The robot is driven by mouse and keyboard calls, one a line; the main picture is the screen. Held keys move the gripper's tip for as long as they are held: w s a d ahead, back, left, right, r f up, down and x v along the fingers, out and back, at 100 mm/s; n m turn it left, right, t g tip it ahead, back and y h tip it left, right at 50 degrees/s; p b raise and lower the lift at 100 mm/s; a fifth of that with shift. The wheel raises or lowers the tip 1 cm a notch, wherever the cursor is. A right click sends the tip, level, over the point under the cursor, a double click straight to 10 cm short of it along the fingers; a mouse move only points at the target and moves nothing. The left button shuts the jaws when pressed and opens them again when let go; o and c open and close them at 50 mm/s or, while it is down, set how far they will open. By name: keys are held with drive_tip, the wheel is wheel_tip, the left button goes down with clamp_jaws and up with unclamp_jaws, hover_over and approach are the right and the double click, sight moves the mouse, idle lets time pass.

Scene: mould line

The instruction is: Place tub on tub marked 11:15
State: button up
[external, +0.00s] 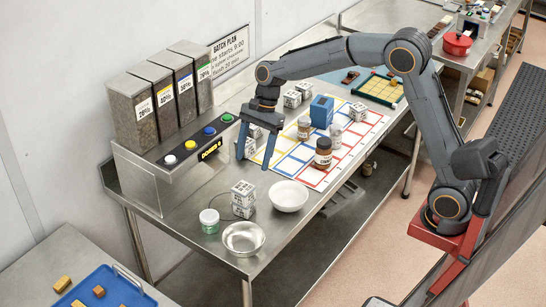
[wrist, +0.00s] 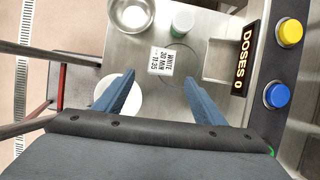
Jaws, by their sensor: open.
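My gripper (external: 256,163) is open and empty, pointing down above the steel table beside the dispenser. In the wrist view its two blue fingers (wrist: 159,80) are spread apart. Beyond and below them is a white labelled tub (wrist: 161,61), its top reading WHITE with a time that looks like 11:25 or 11:35. In the external view this appears as a stack of two white tubs (external: 243,191) near the front. More white tubs stand around the mat, including one (external: 292,98) at the back and one (external: 357,111) at the right. I cannot read 11:15 on any.
Brown jars (external: 323,153) and a blue block (external: 321,111) stand on the gridded mat (external: 288,166).

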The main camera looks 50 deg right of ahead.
drive_tip(key=s+d+f+n+h, duration=0.1)
drive_tip(key=s+d+f+n, duration=0.3)
drive_tip(key=s, duration=0.4)
drive_tip(key=s+d+f+n+h, duration=0.2)
drive_tip(key=s+d+f+n, duration=0.3)
drive_tip(key=s+d+n, duration=0.1)
drive_tip(key=s+d+f+n+t+h, duration=0.1)
drive_tip(key=s+d+f+n, duration=0.3)
drive_tip(key=s+n, duration=0.3)
drive_tip(key=s+d, duration=0.1)
drive_tip(key=s, duration=0.2)
drive_tip(key=shift+s+f+n, duration=0.25)
drive_tip(key=shift+f+n, duration=0.05)
